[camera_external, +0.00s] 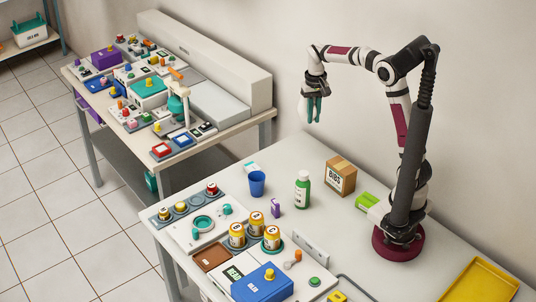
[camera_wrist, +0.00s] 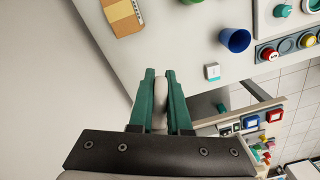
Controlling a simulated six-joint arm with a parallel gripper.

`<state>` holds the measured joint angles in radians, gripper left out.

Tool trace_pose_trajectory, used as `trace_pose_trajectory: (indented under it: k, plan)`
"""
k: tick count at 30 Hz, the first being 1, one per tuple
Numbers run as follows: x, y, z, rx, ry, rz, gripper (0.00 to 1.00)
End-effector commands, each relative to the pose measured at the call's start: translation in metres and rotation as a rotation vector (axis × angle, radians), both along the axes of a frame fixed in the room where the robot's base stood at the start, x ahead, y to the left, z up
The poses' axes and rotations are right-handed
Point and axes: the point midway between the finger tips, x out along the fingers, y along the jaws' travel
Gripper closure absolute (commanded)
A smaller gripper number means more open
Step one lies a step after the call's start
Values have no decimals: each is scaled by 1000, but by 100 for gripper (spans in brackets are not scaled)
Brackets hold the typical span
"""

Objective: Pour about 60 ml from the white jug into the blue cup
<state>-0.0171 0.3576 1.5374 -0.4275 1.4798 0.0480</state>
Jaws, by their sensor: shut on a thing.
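The blue cup (camera_external: 257,184) stands upright on the near table, left of a green bottle; it also shows at the upper right of the wrist view (camera_wrist: 235,40). Its contents cannot be made out. My gripper (camera_external: 314,120) is high above the table's back edge, up and to the right of the cup in the external view. Its green fingers (camera_wrist: 159,75) are shut on a pale part, apparently of the white jug (camera_external: 303,109). Only a small white patch of the jug shows beside the fingers; its body, spout and tilt cannot be made out clearly.
A green bottle (camera_external: 302,190), a BIBS carton (camera_external: 340,176), a purple box (camera_external: 275,207) and a small white-teal box (camera_external: 250,168) stand near the cup. Several orange jars (camera_external: 237,236) and panels fill the front. A yellow tray (camera_external: 480,283) lies right. A cluttered second table stands behind left.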

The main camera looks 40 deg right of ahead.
Motion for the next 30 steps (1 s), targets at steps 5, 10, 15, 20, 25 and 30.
trace_pose_trajectory:
  k: [5,10,15,20,25,30]
  plan:
    - [-15,5,16,0,-3,137,100]
    - [-20,19,26,1,-2,221,100]
    - [-10,38,26,1,-2,206,100]
    - [3,60,21,1,-1,145,100]
    - [20,91,11,0,0,46,100]
    - [37,129,-5,0,1,-81,100]
